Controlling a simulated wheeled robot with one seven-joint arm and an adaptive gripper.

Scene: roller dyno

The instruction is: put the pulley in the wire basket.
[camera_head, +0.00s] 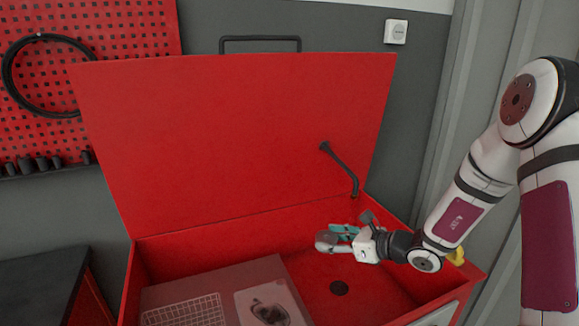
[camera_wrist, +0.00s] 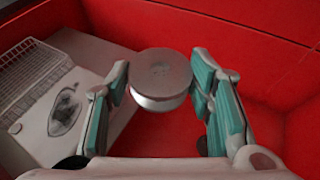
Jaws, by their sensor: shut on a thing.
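The pulley (camera_wrist: 161,76) is a short silver-grey round piece. In the wrist view it sits between the two teal-padded fingers of my gripper (camera_wrist: 160,92). In the head view the pulley (camera_head: 326,241) shows at the tip of my gripper (camera_head: 340,237), which is shut on it and holds it inside the red tub, above its floor. The wire basket (camera_head: 187,311) is a pale grid at the lower left of the head view, partly cut off by the frame edge. It also shows at the far left of the wrist view (camera_wrist: 28,75).
The red tub (camera_head: 472,276) has its lid (camera_head: 235,130) raised behind. A grey shelf (camera_head: 215,277) in it bears the basket and a pale panel with a dark oval (camera_head: 268,305). A black spout (camera_head: 341,169) juts from the lid side.

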